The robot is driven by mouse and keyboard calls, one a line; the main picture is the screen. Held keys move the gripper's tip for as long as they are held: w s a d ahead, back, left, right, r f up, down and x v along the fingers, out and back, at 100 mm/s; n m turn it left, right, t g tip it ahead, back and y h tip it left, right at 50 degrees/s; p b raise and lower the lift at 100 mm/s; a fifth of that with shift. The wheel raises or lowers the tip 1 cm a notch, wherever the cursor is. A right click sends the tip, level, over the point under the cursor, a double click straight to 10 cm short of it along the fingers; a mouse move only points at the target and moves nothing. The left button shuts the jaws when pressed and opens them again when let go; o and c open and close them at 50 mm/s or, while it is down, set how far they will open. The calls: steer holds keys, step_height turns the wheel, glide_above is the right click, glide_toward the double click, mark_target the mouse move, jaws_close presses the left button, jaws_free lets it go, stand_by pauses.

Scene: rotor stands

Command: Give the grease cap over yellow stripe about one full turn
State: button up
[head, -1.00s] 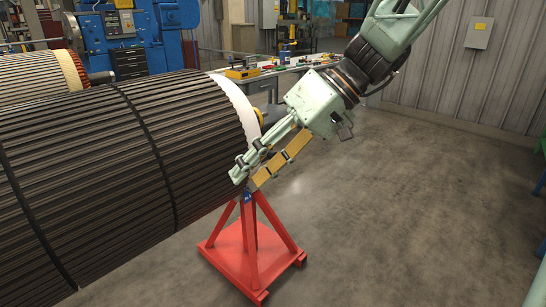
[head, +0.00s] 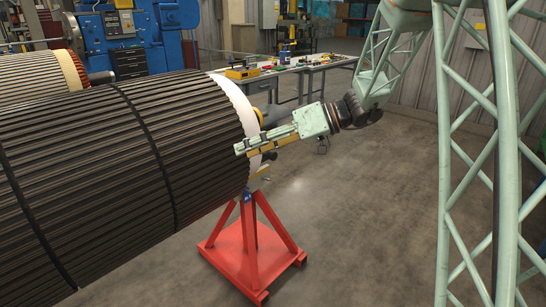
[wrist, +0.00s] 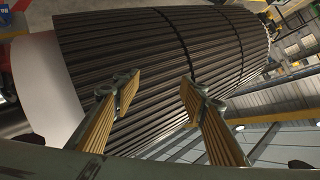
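I cannot make out the grease cap or a yellow stripe in either view. The big dark ribbed rotor (head: 110,160) lies across the left of the head view, with a white end ring (head: 237,105). Its near end rests over a red stand (head: 250,245) that bears a small blue mark. My gripper (head: 240,149) is at the rotor's end, nearly level, and hides part of the end face. In the wrist view, the fingers of my gripper (wrist: 160,88) are wide apart and empty, with the ribbed rotor (wrist: 150,45) behind them.
A workbench (head: 310,63) with small parts stands behind the rotor's end. A blue machine (head: 110,35) is at the back left, beside another rotor (head: 35,72). The grey floor (head: 350,240) right of the red stand is clear.

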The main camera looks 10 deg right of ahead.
steer(key=w+d+f+t+y, duration=0.1)
steer(key=w+d+f+t, duration=0.2)
steer(key=w, duration=0.6)
steer(key=t+h, duration=0.3)
steer(key=t, duration=0.5)
glide_toward(275, 156)
steer(key=v, duration=0.3)
steer(key=shift+w, duration=0.25)
steer(key=shift+w+a, duration=0.1)
steer(key=shift+b+x, duration=1.2)
steer(key=shift+x, duration=5.65)
steer(key=shift+a, duration=0.1)
steer(key=shift+c, duration=0.4)
steer(key=c, duration=0.8)
